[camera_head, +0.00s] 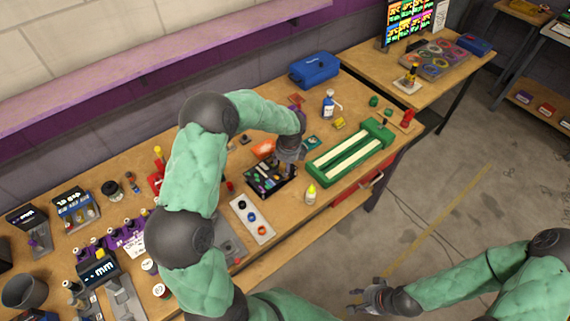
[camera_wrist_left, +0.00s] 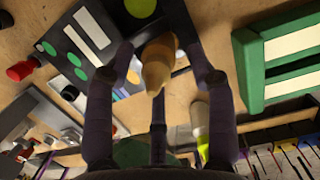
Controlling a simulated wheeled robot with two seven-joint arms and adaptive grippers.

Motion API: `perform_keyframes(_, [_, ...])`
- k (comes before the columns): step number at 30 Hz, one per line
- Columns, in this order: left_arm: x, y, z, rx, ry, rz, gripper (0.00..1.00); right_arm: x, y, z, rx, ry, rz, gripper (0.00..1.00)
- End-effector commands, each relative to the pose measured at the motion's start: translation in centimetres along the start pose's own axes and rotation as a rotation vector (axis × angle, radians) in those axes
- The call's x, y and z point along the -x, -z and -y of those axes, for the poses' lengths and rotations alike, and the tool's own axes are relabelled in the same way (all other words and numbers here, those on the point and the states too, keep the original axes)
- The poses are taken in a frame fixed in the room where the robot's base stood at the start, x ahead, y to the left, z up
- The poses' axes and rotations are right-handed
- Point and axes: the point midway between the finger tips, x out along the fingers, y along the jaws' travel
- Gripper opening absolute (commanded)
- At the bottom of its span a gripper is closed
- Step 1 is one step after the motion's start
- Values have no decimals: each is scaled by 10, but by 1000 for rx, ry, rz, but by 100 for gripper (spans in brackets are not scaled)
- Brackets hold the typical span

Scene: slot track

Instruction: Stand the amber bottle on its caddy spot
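An amber bottle (camera_wrist_left: 158,62) shows in the left wrist view between the spread fingers of my left gripper (camera_wrist_left: 160,58), with gaps on both sides. Its tapered top points toward the camera. It overlaps the edge of a black caddy-like panel (camera_wrist_left: 90,30) with green dots and white strips; I cannot tell whether it rests on it. In the head view, my left gripper (camera_head: 290,155) points down over the black caddy (camera_head: 262,184) and hides the bottle. My right gripper (camera_head: 368,297) is empty with fingers apart, over the floor.
A green tray with white strips (camera_head: 350,158) stands right of the caddy. A white bottle with a yellow cap (camera_head: 310,195) stands near the front edge. A blue case (camera_head: 314,70) and pump bottle (camera_head: 329,103) are behind.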

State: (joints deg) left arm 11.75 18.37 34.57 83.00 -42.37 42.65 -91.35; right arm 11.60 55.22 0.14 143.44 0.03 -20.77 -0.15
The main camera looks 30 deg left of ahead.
Motion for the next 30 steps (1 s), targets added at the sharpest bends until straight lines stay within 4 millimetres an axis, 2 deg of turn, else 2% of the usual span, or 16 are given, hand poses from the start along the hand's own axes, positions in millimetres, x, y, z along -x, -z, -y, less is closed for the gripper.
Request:
perform_keyframes(8, [1, 0, 0, 0, 0, 0, 57, 0, 0, 0, 0, 0, 0, 40])
perform_keyframes(11, [7, 0, 0, 0, 1, 1, 57, 1, 0, 0, 0, 0, 0, 40])
perform_keyframes(14, [21, -1, 0, 0, 2, 2, 57, 4, 0, 1, 0, 0, 0, 40])
perform_keyframes(24, [87, 0, 1, 0, 2, 1, 57, 14, 0, 5, 0, 0, 0, 40])
perform_keyframes(30, [112, 0, 0, 0, 1, 1, 57, 18, -1, 6, 0, 0, 0, 40])
